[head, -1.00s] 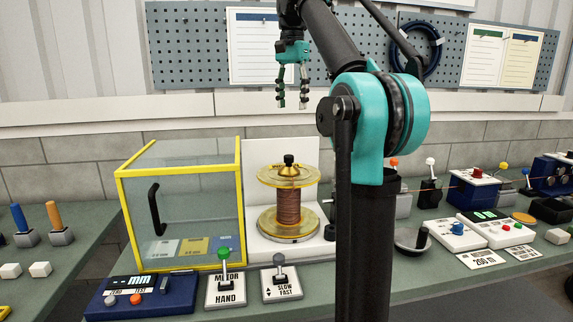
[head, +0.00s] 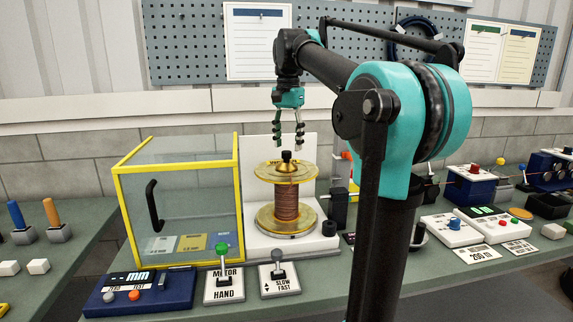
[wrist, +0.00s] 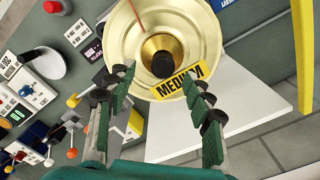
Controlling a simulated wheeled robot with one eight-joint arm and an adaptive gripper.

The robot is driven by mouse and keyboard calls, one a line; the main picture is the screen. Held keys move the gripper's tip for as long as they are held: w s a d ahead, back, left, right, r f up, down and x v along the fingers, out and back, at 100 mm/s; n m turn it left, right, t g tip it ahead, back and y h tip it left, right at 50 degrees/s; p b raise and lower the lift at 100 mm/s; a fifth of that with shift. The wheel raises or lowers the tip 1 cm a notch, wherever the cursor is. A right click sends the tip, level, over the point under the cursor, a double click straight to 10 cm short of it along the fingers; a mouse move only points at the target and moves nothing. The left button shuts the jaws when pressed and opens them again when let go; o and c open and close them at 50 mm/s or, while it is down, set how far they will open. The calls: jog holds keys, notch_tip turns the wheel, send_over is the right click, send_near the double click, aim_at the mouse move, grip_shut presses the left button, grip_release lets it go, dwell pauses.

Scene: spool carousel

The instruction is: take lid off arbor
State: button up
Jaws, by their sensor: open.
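A spool of copper-brown wire (head: 286,207) with gold flanges stands upright on a white unit. A black knob (head: 286,156) on a brass cone, seemingly the lid, sits on top at the spool's centre. The arbor itself is hidden. My gripper (head: 288,144) is open and points down just above the knob. In the wrist view the knob (wrist: 163,64) lies just beyond the gap between the open fingertips (wrist: 160,82), apart from them. A yellow label reading MEDIUM (wrist: 187,82) lies on the top flange.
A yellow-framed clear guard box (head: 177,200) stands close left of the spool. A white back panel (head: 262,152) rises behind it. Lever boxes (head: 224,283) and a blue meter (head: 140,292) stand in front. Small devices (head: 485,226) fill the bench at right.

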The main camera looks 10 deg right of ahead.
aim_at(287, 152)
jog(key=f, duration=0.4)
jog(key=shift+a, duration=0.2)
jog(key=shift+c, duration=0.4)
grip_shut()
